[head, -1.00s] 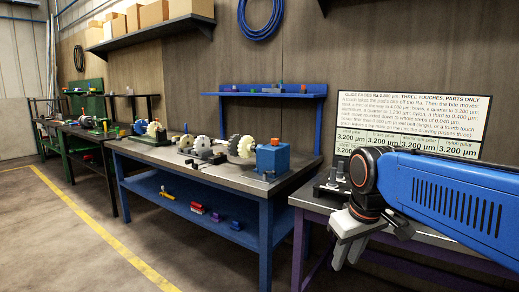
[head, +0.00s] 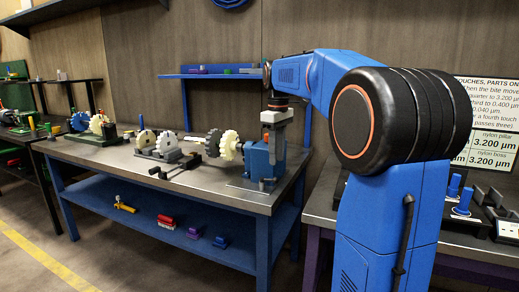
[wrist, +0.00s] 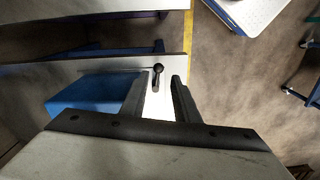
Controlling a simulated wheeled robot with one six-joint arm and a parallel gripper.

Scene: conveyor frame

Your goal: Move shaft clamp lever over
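A small black lever with a round knob (wrist: 158,71) shows in the wrist view, against a pale surface beside the blue block (wrist: 88,92). It looks like the shaft clamp lever. My gripper (wrist: 161,77) is open, its two dark fingers apart on either side of the lever's image; I cannot tell whether they touch it. In the head view the blue block (head: 257,163) stands at the right end of the blue bench, and my gripper (head: 273,150) points down at it. The gripper partly covers the block, and the lever is hard to make out there.
A shelf (head: 212,75) runs behind. Another bench (head: 460,240) with blue and dark parts stands at right. Small coloured parts lie on the lower shelf (head: 150,222).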

